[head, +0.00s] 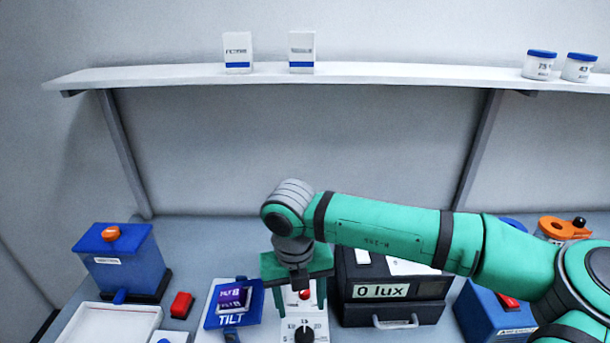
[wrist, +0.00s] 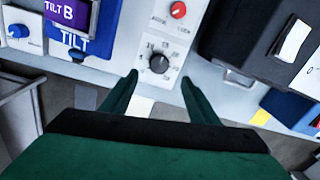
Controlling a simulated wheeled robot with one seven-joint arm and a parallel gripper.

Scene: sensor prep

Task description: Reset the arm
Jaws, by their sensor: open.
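My gripper (head: 295,292) is at the end of my green arm, pointing down over a white control panel (head: 290,326) on the bench. In the wrist view my gripper (wrist: 159,80) shows two green fingers spread apart with nothing between them. The panel's black dial (wrist: 159,64) lies just beyond the fingertips, and a red button (wrist: 178,9) sits above it. In the head view the dial (head: 304,334) is near the bottom edge. I cannot tell whether the fingers touch the panel.
A blue TILT device (head: 232,305) stands left of the panel, and a black box reading 0 lux (head: 392,315) stands right. A blue box with an orange knob (head: 118,262), a red block (head: 181,305) and a white tray (head: 112,325) are farther left. A shelf (head: 400,76) runs above.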

